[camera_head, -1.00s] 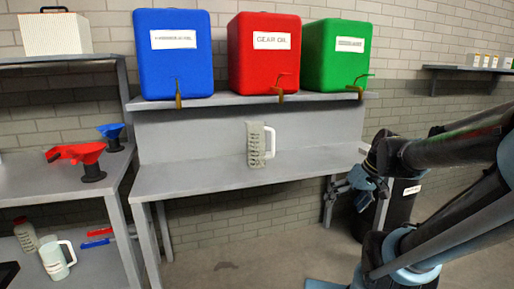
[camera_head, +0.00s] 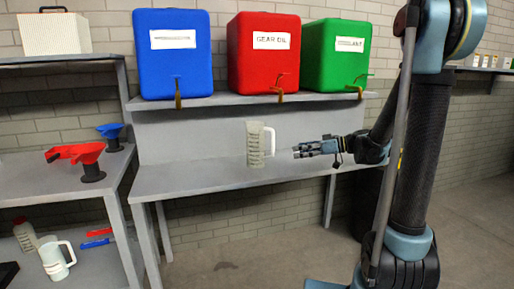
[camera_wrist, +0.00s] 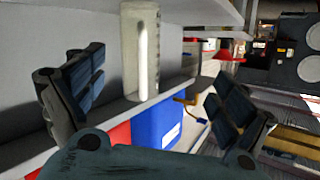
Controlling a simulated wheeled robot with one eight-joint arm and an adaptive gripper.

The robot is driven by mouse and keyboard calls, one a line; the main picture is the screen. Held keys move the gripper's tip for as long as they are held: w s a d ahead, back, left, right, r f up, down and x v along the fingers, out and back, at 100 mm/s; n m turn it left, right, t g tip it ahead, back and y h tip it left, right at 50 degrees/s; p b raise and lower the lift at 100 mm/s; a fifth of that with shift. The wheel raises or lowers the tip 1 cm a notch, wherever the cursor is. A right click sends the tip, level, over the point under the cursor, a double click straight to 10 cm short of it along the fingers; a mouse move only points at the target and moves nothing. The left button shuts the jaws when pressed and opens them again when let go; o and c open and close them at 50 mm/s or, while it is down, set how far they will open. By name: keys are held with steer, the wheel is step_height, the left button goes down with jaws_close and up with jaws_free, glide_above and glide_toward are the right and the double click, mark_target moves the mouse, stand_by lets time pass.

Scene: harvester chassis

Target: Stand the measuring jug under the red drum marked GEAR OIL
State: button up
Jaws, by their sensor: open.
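The measuring jug (camera_head: 255,146), clear with dark markings, stands upright on the lower bench top, roughly below the red GEAR OIL drum (camera_head: 263,60) and a little left of its tap (camera_head: 281,92). Its handle faces right. My gripper (camera_head: 297,151) is just right of the jug at bench height, pointing left at the handle, apart from it. In the wrist view, the jug (camera_wrist: 140,50) shows between and beyond the spread, empty fingers (camera_wrist: 150,95). The red drum (camera_wrist: 119,134) is partly hidden there.
A blue drum (camera_head: 175,55) and a green COOLANT drum (camera_head: 336,55) flank the red one on the upper shelf (camera_head: 225,99). The bench top (camera_head: 195,178) is clear around the jug. Red and blue funnels (camera_head: 90,160) and another jug (camera_head: 57,260) are on the left rack.

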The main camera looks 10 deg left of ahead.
steer(key=w+a+r+n+y, duration=0.1)
steer(key=w+a+n+y, duration=0.1)
steer(key=w+n+y, duration=0.15)
glide_toward(257, 139)
steer(key=w+a, duration=0.4)
steer(key=a, duration=0.1)
steer(key=shift+m+h, duration=0.35)
steer(key=shift+w+a+f, duration=0.1)
steer(key=shift+a+f, duration=0.05)
steer(key=shift+a, duration=0.85)
steer(key=shift+w+a+f, duration=0.1)
steer(key=shift+a, duration=0.9)
steer(key=shift+w+a+f, duration=0.1)
steer(key=shift+a+f, duration=0.05)
steer(key=shift+a, duration=0.9)
steer(key=c, duration=1.3)
steer(key=shift+r, duration=0.1)
